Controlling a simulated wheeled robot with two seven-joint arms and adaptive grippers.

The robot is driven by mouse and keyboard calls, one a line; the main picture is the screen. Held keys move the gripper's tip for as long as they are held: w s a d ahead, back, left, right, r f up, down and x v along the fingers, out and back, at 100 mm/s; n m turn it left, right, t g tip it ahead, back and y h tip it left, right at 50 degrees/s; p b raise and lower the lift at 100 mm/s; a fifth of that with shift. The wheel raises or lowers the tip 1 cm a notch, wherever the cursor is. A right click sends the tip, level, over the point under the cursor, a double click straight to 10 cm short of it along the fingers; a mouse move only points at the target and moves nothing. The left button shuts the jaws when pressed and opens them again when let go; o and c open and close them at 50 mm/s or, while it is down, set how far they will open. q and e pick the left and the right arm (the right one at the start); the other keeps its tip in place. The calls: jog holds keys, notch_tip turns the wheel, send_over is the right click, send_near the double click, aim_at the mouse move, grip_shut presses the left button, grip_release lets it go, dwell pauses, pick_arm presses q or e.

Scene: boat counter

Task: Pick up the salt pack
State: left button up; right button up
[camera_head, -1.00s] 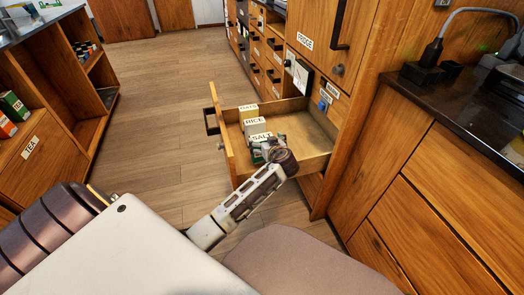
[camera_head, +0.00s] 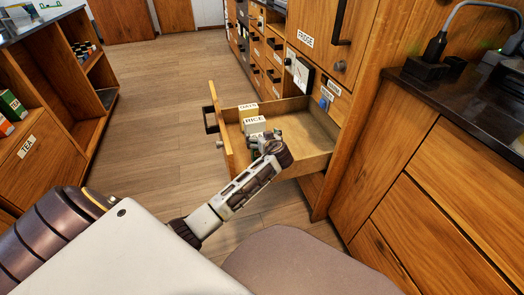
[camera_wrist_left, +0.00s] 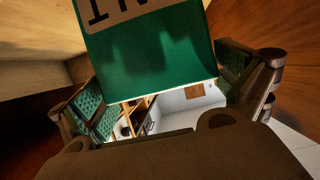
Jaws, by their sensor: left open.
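The salt pack (camera_head: 255,134) stands in the open drawer in the head view, in front of the rice pack. Its white label is mostly hidden by my left gripper (camera_head: 260,143). In the left wrist view, a green box (camera_wrist_left: 150,58) with a pale label fills the upper middle. Its lettering is upside down and cut off, so I cannot confirm it is the salt. My left gripper also shows there (camera_wrist_left: 170,85), its green-padded fingers open on either side of the box's lower end. Contact is not clear. My right gripper is not in view.
The open drawer (camera_head: 318,160) also holds the rice pack (camera_head: 255,122) and a yellow dates pack (camera_head: 248,109). Its right part is bare. A wooden cabinet (camera_head: 405,180) stands to the right, a tea shelf (camera_head: 40,150) to the left. The floor between is clear.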

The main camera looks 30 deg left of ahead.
pick_arm(q)
jog(key=shift+c, duration=0.4)
jog(key=shift+r, duration=0.1)
jog(key=c, duration=1.6)
jog(key=shift+o, duration=0.2)
jog(key=shift+r, duration=0.15)
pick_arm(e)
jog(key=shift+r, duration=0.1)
pick_arm(q)
jog(key=shift+a+r+p, duration=0.1)
jog(key=shift+r+p, duration=0.4)
jog(key=shift+r, duration=0.4)
notch_tip(320, 180, up, 6)
jog(key=shift+r+p, duration=0.15)
jog(key=shift+p, duration=1.1)
jog(key=shift+r, duration=0.85)
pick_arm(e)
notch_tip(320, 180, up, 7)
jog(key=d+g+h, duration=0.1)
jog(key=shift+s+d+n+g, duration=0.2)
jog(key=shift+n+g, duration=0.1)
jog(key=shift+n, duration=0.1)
